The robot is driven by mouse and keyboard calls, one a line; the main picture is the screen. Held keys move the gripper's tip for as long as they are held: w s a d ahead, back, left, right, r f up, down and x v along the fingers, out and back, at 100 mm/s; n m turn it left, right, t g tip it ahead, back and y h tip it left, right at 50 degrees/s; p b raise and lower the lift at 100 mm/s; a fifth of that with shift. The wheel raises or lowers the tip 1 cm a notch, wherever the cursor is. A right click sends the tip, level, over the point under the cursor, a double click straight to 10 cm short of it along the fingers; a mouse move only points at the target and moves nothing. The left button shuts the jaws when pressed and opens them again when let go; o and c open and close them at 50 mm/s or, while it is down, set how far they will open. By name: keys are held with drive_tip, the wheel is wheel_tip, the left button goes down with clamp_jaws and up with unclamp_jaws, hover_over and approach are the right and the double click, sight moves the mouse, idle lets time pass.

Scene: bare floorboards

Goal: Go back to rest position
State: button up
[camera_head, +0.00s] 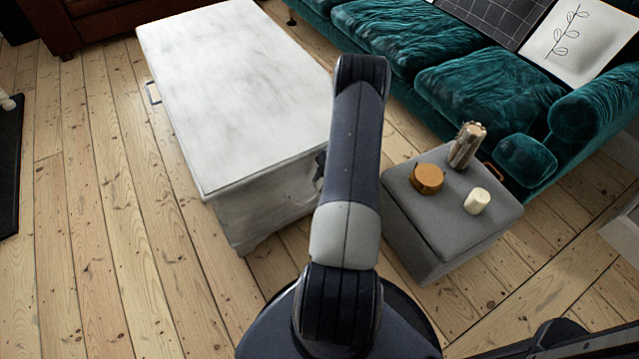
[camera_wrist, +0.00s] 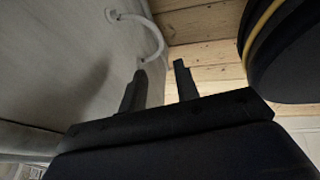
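My gripper (camera_wrist: 160,78) shows in the wrist view with its two dark fingers apart and floorboards visible between them. It is open and holds nothing. A pale curved handle (camera_wrist: 152,32) on the side of the white chest (camera_wrist: 60,60) is just beyond the left finger; I cannot tell if they touch. In the camera_head view, my arm rises in the middle, and the gripper is mostly hidden behind it, close to the near right end of the white chest (camera_head: 235,90).
A grey ottoman (camera_head: 425,225) stands right of my arm, bearing a brown round box (camera_head: 427,179), a cream candle (camera_head: 477,201) and a wooden piece (camera_head: 467,146). A teal sofa (camera_head: 490,88) is behind it. Bare floorboards (camera_head: 110,220) lie free at left.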

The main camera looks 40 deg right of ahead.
sight(309, 201)
drive_tip(key=b+x, duration=0.2)
drive_tip(key=x, duration=0.9)
drive_tip(key=shift+d+b, duration=0.15)
drive_tip(key=shift+b, duration=0.15)
drive_tip(key=shift+r, duration=0.1)
